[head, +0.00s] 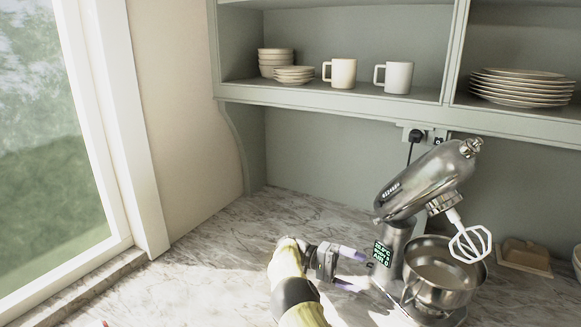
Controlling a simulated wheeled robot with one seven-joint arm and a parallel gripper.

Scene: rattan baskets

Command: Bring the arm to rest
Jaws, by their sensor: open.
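My gripper (354,269) shows in the head view at the lower middle, low over the marble counter. Its two light purple fingers point to the right and stand apart, with nothing seen between them. The fingertips are close to the left side of the stand mixer (397,236); I cannot tell whether they touch it. My yellow and black arm (290,283) comes up from the bottom edge.
The mixer's head is tilted up, with a whisk (470,243) above a steel bowl (442,275). A butter dish (524,257) stands to the right. Mugs (343,73), bowls (275,62) and plates (521,88) are on the shelf (330,100). The counter (205,262) at left is mostly clear.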

